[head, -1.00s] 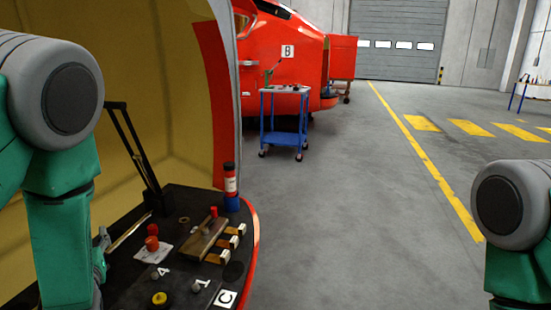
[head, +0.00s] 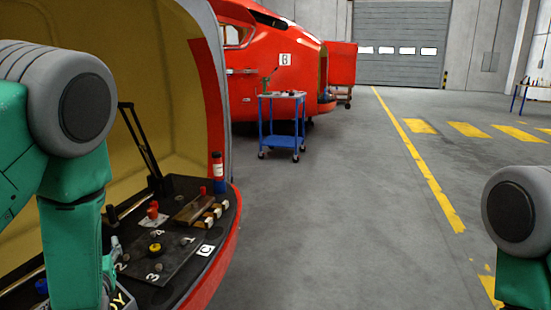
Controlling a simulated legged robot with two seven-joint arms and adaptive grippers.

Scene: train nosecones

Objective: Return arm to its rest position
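My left arm (head: 72,240), green with a grey joint, hangs down at the left edge in front of the nosecone's dark console (head: 172,268). A small grey metal part (head: 110,268), likely of my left gripper, shows beside the forearm over the console. The fingers are hidden, so I cannot tell whether it is open or shut. My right arm (head: 520,275) is bent at the right edge, over open floor. Its gripper is out of the picture.
A blue cart (head: 281,125) stands beyond, near another red nosecone. The grey floor in the middle is clear.

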